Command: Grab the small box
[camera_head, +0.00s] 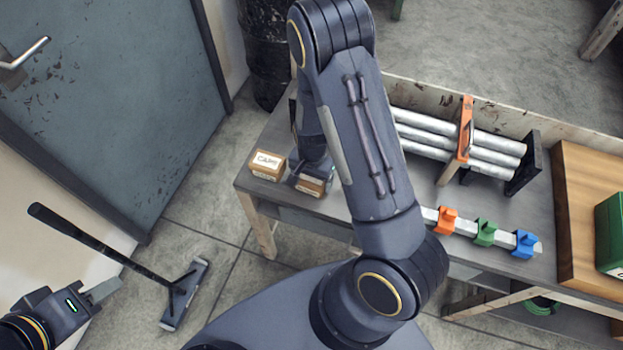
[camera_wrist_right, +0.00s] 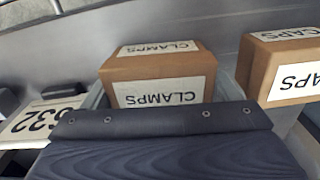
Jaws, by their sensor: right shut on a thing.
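A small brown box labelled CLAMPS (camera_wrist_right: 160,85) sits between the fingers of my right gripper (camera_wrist_right: 162,98) in the right wrist view. In the head view the same box (camera_head: 309,186) shows under my right gripper (camera_head: 311,176), partly hidden by it, at the left end of the workbench. The gripper is shut on this box. A second brown box labelled CAPS (camera_head: 267,164) stands just to its left on the bench. In the right wrist view the CAPS box (camera_wrist_right: 283,68) is at the right. My left gripper (camera_head: 103,291) is low at the left, away from the bench; its opening is unclear.
The grey workbench (camera_head: 335,204) also holds metal pipes (camera_head: 470,140) in a rack and a rail with orange, green and blue clamps (camera_head: 485,232). A green box (camera_head: 611,235) is at far right.

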